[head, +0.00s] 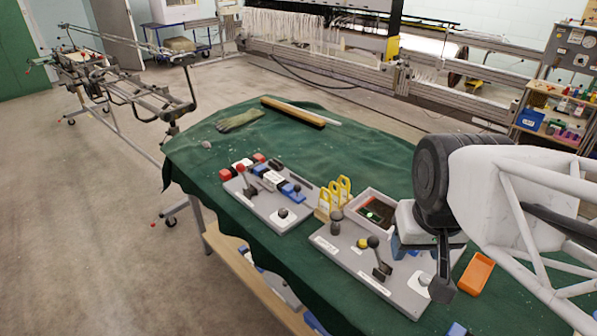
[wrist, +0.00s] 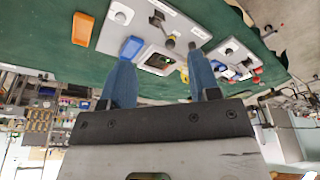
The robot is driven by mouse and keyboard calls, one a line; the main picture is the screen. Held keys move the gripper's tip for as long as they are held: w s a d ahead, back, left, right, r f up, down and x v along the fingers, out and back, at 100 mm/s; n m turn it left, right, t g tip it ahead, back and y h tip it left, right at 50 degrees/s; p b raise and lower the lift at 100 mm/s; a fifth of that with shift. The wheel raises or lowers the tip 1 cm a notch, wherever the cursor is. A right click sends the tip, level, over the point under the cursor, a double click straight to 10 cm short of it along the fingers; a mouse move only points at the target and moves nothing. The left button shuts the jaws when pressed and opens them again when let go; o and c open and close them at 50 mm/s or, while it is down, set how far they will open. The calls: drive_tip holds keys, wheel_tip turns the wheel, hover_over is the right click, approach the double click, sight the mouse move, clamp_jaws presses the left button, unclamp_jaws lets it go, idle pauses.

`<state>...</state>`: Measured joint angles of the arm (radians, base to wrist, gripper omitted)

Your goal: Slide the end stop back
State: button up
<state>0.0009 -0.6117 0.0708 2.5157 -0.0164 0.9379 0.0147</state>
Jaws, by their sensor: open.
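I cannot tell for certain which piece is the end stop. A grey board (head: 350,262) on the green table carries upright levers with round dark knobs, one near its middle (head: 373,242), and a pale round button (head: 425,279) at its right. The board shows upside down in the wrist view (wrist: 190,22), with a blue block (wrist: 131,47) at its edge. My gripper (head: 425,268) is above the board's right part. In the wrist view its two blue fingers (wrist: 161,62) stand wide apart with nothing between them. My gripper hides part of the board's back right.
A second grey board (head: 262,207) with red, white and blue blocks lies to the left. Yellow loops (head: 335,196) and an open box (head: 362,204) stand behind the near board. An orange tray (head: 476,273) is to the right. The green cloth (head: 290,140) is mostly clear farther back.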

drive_tip(key=w+a+n, duration=0.2)
drive_tip(key=w+a, duration=0.1)
drive_tip(key=w, duration=1.2)
drive_tip(key=n+g+h, duration=0.1)
drive_tip(key=n+h, duration=0.1)
drive_tip(key=n, duration=0.3)
hover_over(297, 185)
drive_tip(key=a, duration=0.1)
drive_tip(key=s+a+f+x, duration=0.1)
drive_tip(key=a+x, duration=0.1)
drive_tip(key=x, duration=0.7)
drive_tip(key=s+a+x, duration=0.2)
drive_tip(key=x, duration=0.8)
drive_tip(key=shift+s+d, duration=0.15)
drive_tip(key=shift+s, duration=0.05)
drive_tip(key=shift+f, duration=0.1)
drive_tip(key=shift+x, duration=3.8)
drive_tip(key=shift+s, duration=0.15)
